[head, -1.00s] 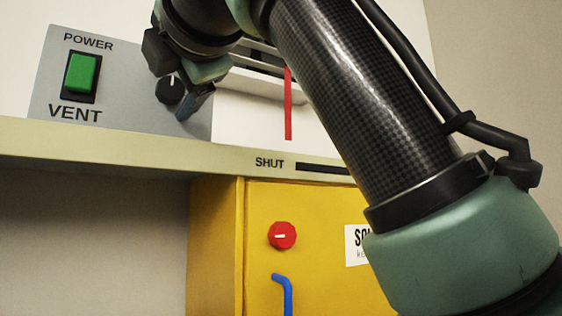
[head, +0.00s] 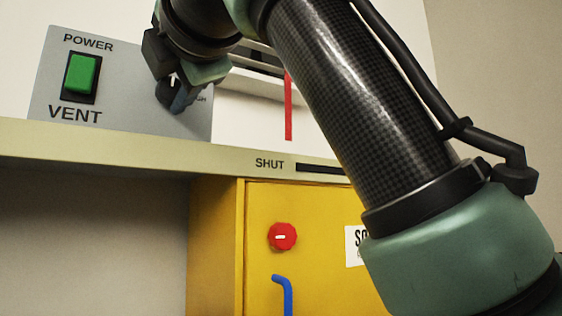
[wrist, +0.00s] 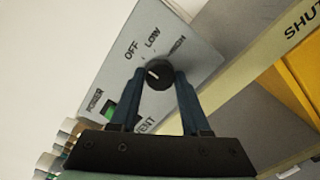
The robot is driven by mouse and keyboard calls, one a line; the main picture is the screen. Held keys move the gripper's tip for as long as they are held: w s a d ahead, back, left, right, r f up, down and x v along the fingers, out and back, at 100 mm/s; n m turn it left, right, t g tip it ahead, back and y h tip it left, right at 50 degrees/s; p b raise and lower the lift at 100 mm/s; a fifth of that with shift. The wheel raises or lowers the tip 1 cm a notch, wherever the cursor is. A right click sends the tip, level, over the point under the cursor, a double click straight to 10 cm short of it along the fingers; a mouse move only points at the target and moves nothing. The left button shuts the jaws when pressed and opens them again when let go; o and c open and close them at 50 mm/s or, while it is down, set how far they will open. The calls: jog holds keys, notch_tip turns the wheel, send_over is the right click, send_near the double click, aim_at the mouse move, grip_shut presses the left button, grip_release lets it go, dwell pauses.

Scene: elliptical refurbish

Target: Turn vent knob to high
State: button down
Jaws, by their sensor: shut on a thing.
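The black vent knob (wrist: 159,74) is on the grey vent panel (wrist: 188,40), with OFF, LOW and HIGH printed around it in the wrist view. Its white mark lies on the left part of its face, roughly on the OFF side. My gripper (wrist: 158,78) is shut on the knob, with one dark blue finger on each side. In the head view my gripper (head: 178,96) covers much of the knob and most of its labels. The green power switch (head: 82,74) is left of the knob, between POWER and VENT.
A beige ledge (head: 130,160) marked SHUT runs below the panel. Under it stands a yellow cabinet (head: 216,250) with a red knob (head: 282,236) and a blue handle (head: 283,290). A red vertical strip (head: 288,105) is right of the panel.

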jog(key=m+p, duration=0.1)
jog(key=m, duration=0.3)
jog(key=shift+r+p, duration=0.1)
jog(key=shift+p, duration=0.2)
jog(key=m+p, duration=0.1)
jog(key=m, duration=0.3)
jog(key=shift+a+m, duration=0.1)
jog(key=shift+m, duration=0.2)
jog(key=m, duration=0.4)
jog(key=shift+m, duration=0.3)
jog(key=m, duration=0.4)
jog(key=shift+p, duration=0.3)
jog(key=shift+m, duration=0.3)
jog(key=shift+c, duration=1.9)
grip_release()
